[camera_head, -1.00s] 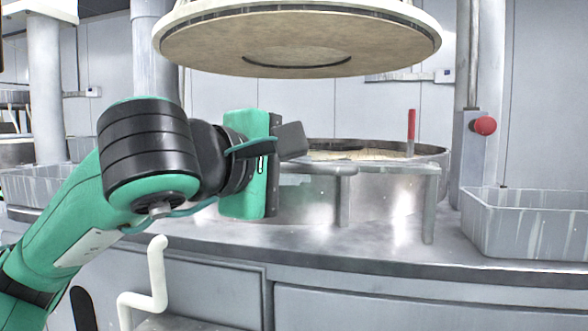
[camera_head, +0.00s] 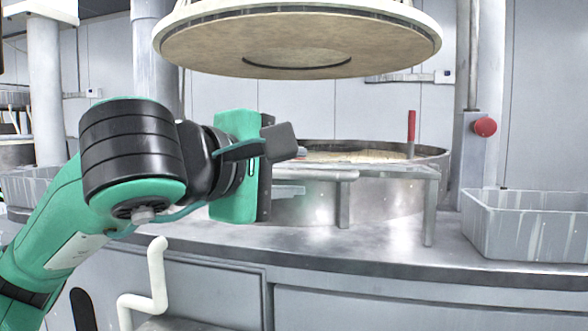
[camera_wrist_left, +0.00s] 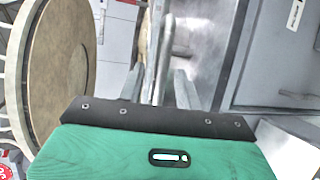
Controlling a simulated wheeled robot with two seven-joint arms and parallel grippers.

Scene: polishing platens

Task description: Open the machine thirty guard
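The guard (camera_head: 392,170) looks like a metal bar frame at the front of a round basin, with two short posts below it. My left gripper (camera_head: 288,172) is at the frame's left end, pointing right. One finger shows below the bar; the wrist camera housing hides the other. In the left wrist view, the two fingers (camera_wrist_left: 158,92) stand apart with a metal bar (camera_wrist_left: 160,62) between them. I cannot tell whether they touch it. My right gripper is not in view.
A large round plate (camera_head: 296,58) hangs above the basin (camera_head: 390,205). A red upright handle (camera_head: 411,130) stands at the basin's right. A red knob (camera_head: 484,127) is on a column, above a grey tray (camera_head: 525,225). A white crank-shaped pipe (camera_head: 157,275) stands in front.

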